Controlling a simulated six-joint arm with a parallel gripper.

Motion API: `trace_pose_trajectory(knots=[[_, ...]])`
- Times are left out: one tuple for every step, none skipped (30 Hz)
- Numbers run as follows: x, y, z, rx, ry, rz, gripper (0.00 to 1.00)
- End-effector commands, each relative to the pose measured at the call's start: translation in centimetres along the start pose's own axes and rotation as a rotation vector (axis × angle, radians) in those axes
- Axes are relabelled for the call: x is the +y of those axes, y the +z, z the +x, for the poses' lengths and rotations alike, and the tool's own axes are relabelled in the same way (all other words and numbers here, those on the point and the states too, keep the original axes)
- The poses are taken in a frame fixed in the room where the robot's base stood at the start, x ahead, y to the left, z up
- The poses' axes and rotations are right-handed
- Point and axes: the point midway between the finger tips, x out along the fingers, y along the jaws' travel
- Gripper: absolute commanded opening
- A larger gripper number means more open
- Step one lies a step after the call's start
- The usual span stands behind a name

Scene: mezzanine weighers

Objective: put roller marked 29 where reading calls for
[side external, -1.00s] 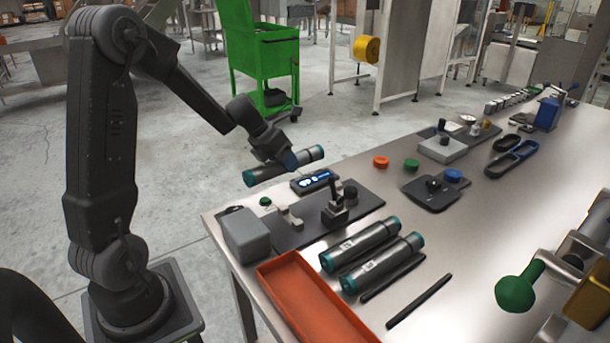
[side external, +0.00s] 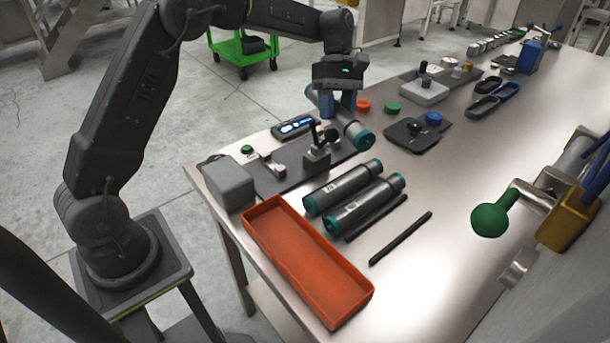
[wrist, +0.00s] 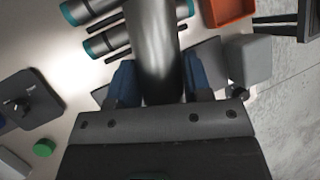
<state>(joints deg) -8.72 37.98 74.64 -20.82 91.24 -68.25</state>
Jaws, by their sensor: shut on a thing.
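My gripper (side external: 338,103) is shut on a grey roller (side external: 352,127) with teal end rings, held tilted above the bench behind the black clamp fixture (side external: 317,150). In the wrist view the held roller (wrist: 154,45) runs away from between the blue fingers of my gripper (wrist: 155,82). Two similar rollers lie side by side on the bench, the left one (side external: 343,187) and the right one (side external: 365,204); their labels are too small to read. A display (side external: 294,127) is lit blue and white, but I cannot read its figures. No number shows on the held roller.
An empty orange tray (side external: 349,301) lies at the bench's front edge, near a grey block (side external: 228,182). Two black rods (side external: 401,238) lie right of the rollers. A dark scale-like plate (side external: 400,136) and coloured caps stand behind. The bench's right middle is clear.

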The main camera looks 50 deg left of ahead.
Motion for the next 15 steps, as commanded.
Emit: trace_pose_trajectory(knots=[[0.1, 1.1, 1.1, 0.036, -0.066, 0.119, 0.02], [0.0, 1.5, 1.8, 0.057, -0.105, 0.191, 0.02], [-0.2, 2.0, 2.6, 0.084, -0.155, 0.284, 0.02], [-0.4, 2.3, 3.2, 0.105, -0.192, 0.353, 0.02], [-0.7, 2.5, 3.9, 0.124, -0.229, 0.421, 0.02], [-1.0, 2.6, 4.7, 0.151, -0.278, 0.51, 0.02], [-1.3, 2.7, 5.4, 0.171, -0.313, 0.577, 0.02], [-1.6, 2.7, 5.9, 0.19, -0.348, 0.643, 0.02], [-2.1, 2.7, 6.7, 0.215, -0.393, 0.728, 0.02], [-2.4, 2.5, 7.2, 0.233, -0.424, 0.789, 0.02], [-2.7, 2.4, 7.6, 0.25, -0.457, 0.848, 0.02], [-3.1, 2.2, 8.1, 0.272, -0.494, 0.922, 0.02], [-3.5, 2.0, 8.4, 0.287, -0.521, 0.972, 0.02], [-3.7, 1.9, 8.7, 0.302, -0.546, 1.02, 0.02], [-4.0, 1.6, 9.0, 0.318, -0.576, 1.076, 0.02]])
